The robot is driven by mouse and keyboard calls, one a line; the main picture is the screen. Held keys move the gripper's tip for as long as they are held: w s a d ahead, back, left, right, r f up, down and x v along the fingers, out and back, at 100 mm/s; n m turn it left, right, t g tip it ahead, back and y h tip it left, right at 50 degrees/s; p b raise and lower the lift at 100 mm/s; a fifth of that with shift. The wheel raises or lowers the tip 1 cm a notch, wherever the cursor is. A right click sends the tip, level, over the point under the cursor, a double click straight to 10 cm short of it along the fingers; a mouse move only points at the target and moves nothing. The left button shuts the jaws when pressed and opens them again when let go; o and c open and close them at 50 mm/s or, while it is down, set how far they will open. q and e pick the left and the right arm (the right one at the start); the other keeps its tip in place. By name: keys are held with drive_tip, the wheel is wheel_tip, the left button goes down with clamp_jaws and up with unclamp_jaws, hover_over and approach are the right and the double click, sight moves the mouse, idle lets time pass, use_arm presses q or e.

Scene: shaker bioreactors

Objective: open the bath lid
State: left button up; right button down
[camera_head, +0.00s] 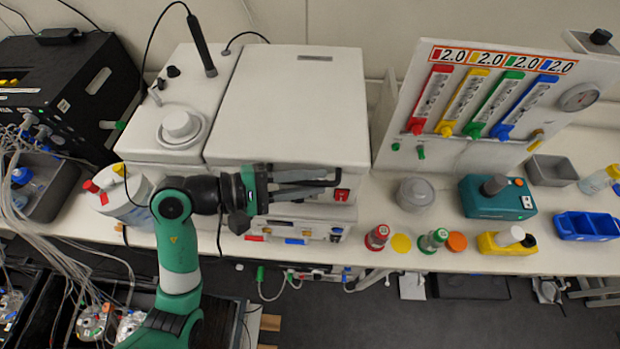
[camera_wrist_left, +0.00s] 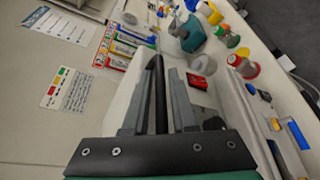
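The bath is a large white box with a broad flat lid (camera_head: 292,95), which lies closed. A dark bar handle (camera_wrist_left: 157,95) shows between the fingers of my left gripper in the left wrist view. My left gripper (camera_head: 325,180) is at the front edge of the lid, pointing right. Its two grey fingers (camera_wrist_left: 163,80) are apart, one on each side of the handle, with a visible gap on the right side. The gripper hides part of the bath's front. My right gripper is not in view.
A red switch (camera_head: 341,195) sits on the bath front, right by the fingertips. A flowmeter panel (camera_head: 480,100), a grey round pot (camera_head: 415,194) and a teal device (camera_head: 497,196) stand to the right. A white jug (camera_head: 124,200) stands left, behind my arm.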

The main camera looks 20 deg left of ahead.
use_arm(q)
clamp_jaws()
idle(1.2)
